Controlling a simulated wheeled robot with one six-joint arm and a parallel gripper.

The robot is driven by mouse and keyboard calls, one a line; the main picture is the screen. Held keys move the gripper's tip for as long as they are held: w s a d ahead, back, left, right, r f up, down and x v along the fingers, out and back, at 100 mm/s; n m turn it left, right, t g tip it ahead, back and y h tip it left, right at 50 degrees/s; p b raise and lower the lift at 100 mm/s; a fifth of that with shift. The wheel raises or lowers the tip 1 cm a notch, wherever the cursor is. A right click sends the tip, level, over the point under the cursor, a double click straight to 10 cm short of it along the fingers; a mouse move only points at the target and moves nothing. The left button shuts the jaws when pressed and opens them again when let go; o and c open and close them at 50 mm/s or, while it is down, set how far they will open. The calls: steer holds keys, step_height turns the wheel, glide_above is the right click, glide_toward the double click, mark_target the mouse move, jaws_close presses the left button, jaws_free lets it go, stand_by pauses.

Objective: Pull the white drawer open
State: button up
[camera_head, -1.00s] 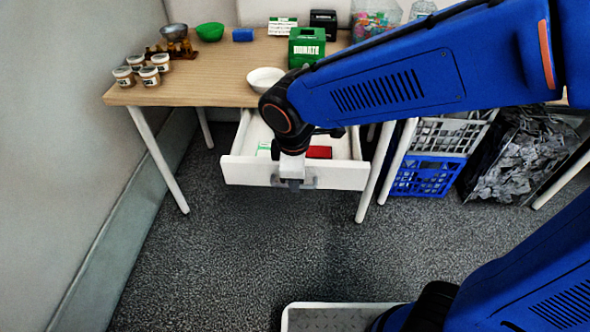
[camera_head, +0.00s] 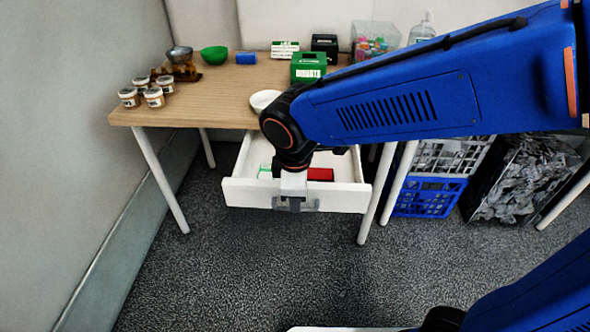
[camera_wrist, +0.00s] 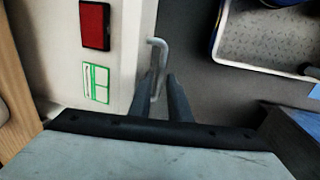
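The white drawer (camera_head: 240,193) is pulled out from under the wooden desk, its inside showing from above. A red item (camera_head: 320,174) and a green-and-white item (camera_head: 265,171) lie in it; both also show in the wrist view, red (camera_wrist: 94,25) and green-and-white (camera_wrist: 97,83). My gripper (camera_head: 295,203) is at the middle of the drawer front. In the wrist view, my gripper's dark fingers (camera_wrist: 161,78) stand on either side of the grey bent handle (camera_wrist: 157,43), close around it. Finger contact is partly hidden.
The desk top (camera_head: 215,97) carries jars, a green bowl (camera_head: 214,55), a white bowl (camera_head: 262,100) and a green donation box (camera_head: 308,67). A blue crate (camera_head: 428,198) stands right of the drawer, behind a desk leg (camera_head: 401,170). Floor before the drawer is clear.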

step_height(320, 180, up, 15)
steer(key=s, duration=0.3)
steer(key=shift+w, duration=0.1)
stand_by(0.4)
steer(key=d+f+m, duration=0.3)
steer(key=d+m, duration=0.5)
steer(key=d, duration=1)
steer(key=s+d+f+m+t, duration=0.1)
steer(key=s+d+f+m, duration=0.1)
steer(key=d+m, duration=0.3)
steer(key=s+d+f+m+t, duration=0.1)
steer(key=s+d+f+m, duration=0.2)
steer(key=d, duration=0.4)
steer(key=shift+s+d+f+m+t, duration=0.3)
steer(key=shift+f+m, duration=0.4)
steer(key=shift+m, duration=0.2)
